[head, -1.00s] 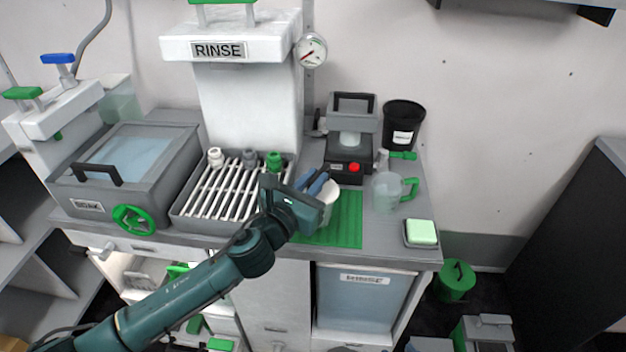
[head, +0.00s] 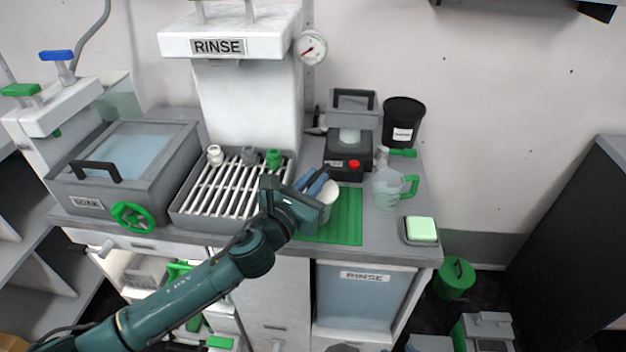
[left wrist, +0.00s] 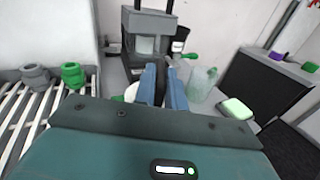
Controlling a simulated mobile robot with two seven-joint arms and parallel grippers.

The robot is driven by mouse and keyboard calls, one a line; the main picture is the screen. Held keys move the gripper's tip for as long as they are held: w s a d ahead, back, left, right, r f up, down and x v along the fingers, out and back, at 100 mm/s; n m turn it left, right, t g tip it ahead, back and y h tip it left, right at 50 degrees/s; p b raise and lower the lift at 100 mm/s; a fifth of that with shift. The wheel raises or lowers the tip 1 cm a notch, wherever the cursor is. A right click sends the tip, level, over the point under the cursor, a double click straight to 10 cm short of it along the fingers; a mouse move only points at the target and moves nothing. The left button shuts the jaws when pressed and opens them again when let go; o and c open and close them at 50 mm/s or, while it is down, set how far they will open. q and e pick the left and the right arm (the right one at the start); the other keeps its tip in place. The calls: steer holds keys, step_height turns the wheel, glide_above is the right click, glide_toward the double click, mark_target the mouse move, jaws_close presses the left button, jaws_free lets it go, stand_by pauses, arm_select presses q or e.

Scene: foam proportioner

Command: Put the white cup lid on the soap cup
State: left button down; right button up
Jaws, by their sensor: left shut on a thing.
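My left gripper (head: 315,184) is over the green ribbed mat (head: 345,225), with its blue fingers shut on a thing. A rounded white piece that looks like the white cup lid (head: 331,188) shows right beside the fingertips. My right gripper is not in view.
A clear jug with a green handle (head: 388,188) and a green sponge in a tray (head: 421,230) stand to the right. A black machine with a red button (head: 348,160) stands behind. A slatted rinse rack (head: 228,190) lies to the left.

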arm_select(q)
steer(key=shift+f, duration=0.1)
steer(key=c, duration=1.7)
jaws_free()
steer(key=shift+c, duration=0.2)
steer(key=shift+p+v, duration=0.35)
steer(key=shift+v, duration=1.15)
steer(key=v, duration=0.8)
